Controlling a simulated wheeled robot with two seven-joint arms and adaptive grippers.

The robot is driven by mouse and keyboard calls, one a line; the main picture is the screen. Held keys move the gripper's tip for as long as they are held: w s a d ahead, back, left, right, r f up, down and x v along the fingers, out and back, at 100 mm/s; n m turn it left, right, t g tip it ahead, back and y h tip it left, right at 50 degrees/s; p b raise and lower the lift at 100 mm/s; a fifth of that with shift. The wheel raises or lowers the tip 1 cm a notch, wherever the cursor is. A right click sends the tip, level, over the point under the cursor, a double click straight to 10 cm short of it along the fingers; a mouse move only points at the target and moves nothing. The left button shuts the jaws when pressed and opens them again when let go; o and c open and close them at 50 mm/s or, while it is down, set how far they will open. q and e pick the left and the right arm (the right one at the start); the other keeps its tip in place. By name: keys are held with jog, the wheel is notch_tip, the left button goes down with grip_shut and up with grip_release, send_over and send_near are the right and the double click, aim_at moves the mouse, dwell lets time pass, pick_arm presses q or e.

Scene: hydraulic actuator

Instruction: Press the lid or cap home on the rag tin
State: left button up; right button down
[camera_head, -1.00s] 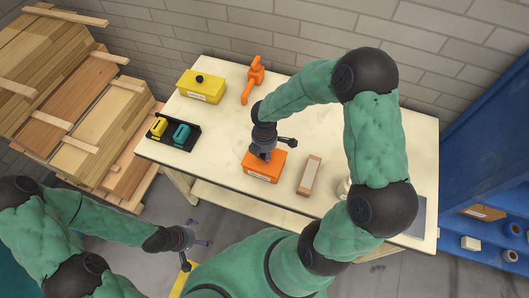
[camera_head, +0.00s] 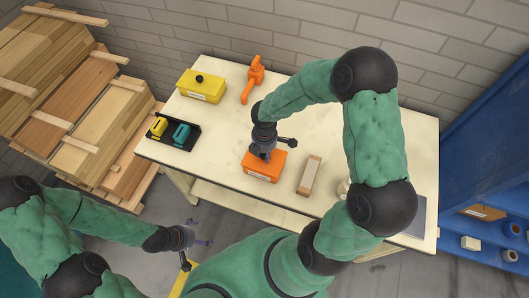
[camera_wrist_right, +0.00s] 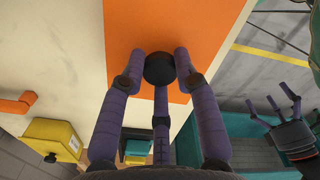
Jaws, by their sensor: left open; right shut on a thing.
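An orange tin (camera_head: 279,161) with a white label on its front stands on the workbench in the head view. Its orange top (camera_wrist_right: 125,30) shows in the wrist view, with a round black knob (camera_wrist_right: 159,69) on it. My right gripper (camera_head: 265,155) points down over this tin, with its fingers closed around the knob. The gripper hides part of the top, and I cannot tell whether there is a gap under the lid. My left gripper (camera_head: 202,243) is open and empty, off the bench's front edge.
A yellow box with a black knob (camera_head: 203,87) and an orange hand tool (camera_head: 254,80) are at the back. A black tray (camera_head: 188,145) holds yellow and teal items at left. A brown-and-white block (camera_head: 308,176) lies close right of the tin.

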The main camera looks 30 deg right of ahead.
jog(key=shift+f, duration=0.1)
dwell(0.7)
jog(key=shift+c, duration=1.8)
grip_release()
jog(key=shift+r+p, duration=3.05)
jog(key=shift+r, duration=0.5)
grip_shut()
